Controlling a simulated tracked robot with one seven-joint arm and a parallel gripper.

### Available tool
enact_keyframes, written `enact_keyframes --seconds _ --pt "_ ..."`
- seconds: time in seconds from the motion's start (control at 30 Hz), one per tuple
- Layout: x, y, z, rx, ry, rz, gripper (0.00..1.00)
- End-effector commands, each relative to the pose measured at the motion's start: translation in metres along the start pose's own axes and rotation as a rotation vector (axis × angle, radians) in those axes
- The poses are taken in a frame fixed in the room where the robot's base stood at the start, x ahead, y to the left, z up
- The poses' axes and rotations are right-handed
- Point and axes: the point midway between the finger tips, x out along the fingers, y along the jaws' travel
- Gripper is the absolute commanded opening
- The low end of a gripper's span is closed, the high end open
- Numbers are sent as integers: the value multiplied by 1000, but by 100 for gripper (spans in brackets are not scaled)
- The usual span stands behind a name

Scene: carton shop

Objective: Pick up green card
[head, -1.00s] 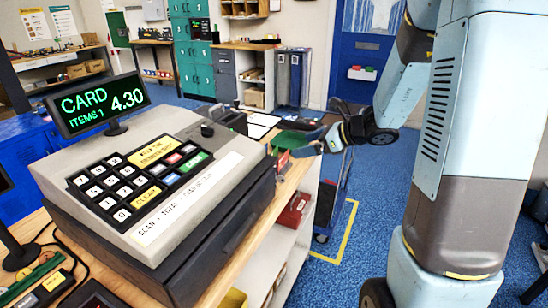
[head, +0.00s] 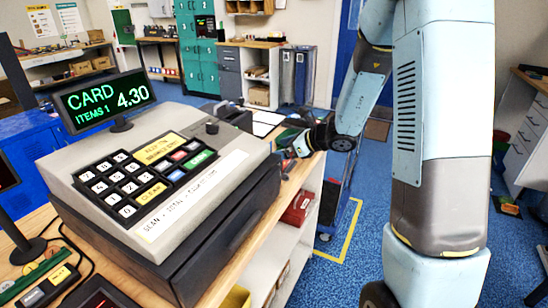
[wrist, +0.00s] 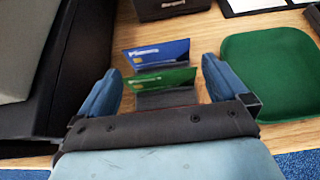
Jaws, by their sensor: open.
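The green card (wrist: 165,79) stands in the wrist view in a small dark holder (wrist: 168,99), in front of a blue card (wrist: 158,55). Both cards lean a little and show a gold chip. My gripper (wrist: 160,80) is open, its two blue fingers on the left and right of the green card with a gap on each side. I cannot tell how high the fingertips are relative to the card. In the head view my gripper (head: 298,145) is over the counter just beyond the cash register, and the cards cannot be made out.
The cash register (head: 150,185) with its display reading CARD 4.30 (head: 105,105) stands left of my gripper. A green pad (wrist: 267,75) lies to the right of the cards on the wooden counter (head: 235,255). A dark box (wrist: 170,8) and a white sheet (head: 262,122) are beyond.

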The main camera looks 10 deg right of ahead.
Motion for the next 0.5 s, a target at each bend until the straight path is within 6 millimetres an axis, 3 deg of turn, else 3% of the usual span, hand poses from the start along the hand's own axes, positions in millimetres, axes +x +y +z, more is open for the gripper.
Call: enact_keyframes --seconds 0.13,0.43,0.5 --pt "16 0 0 -1 0 2 100" --pt "19 0 0 -1 0 0 100" --pt "19 0 0 -1 0 0 93"
